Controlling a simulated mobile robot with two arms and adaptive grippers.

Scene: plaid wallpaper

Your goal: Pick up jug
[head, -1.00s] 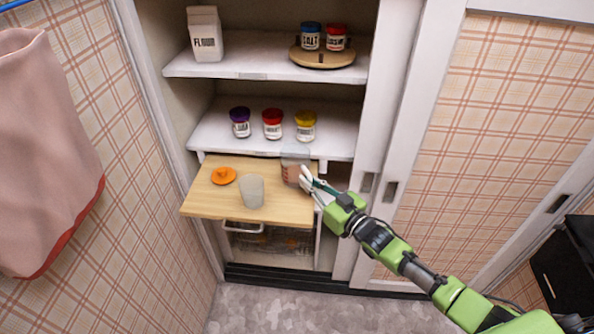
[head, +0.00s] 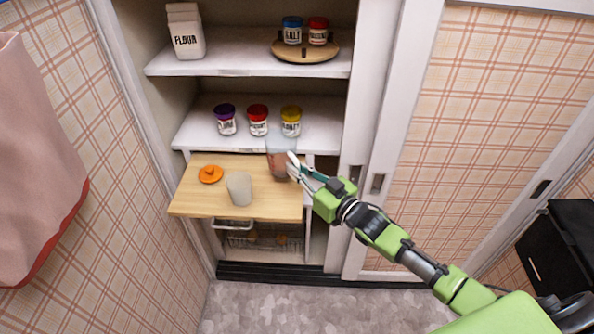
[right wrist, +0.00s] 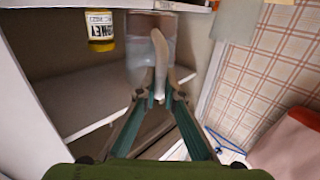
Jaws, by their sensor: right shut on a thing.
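The jug (head: 279,158) is a clear, see-through vessel with something reddish-brown inside. It is at the back right of the pull-out wooden board (head: 190,205), just below the middle shelf's front edge. My right gripper (head: 293,166) comes from the right and is shut on the jug's handle side. The right wrist view shows the jug (right wrist: 138,65) and its pale curved handle (right wrist: 160,58) between the fingertips (right wrist: 160,95). The jug looks slightly above the board, but the gap under it is hard to tell. My left gripper is not in view.
Several jars, including a yellow-lidded one (head: 291,120), stand on the shelf (head: 325,135) close above the jug. The white door frame (head: 375,120) is at right.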

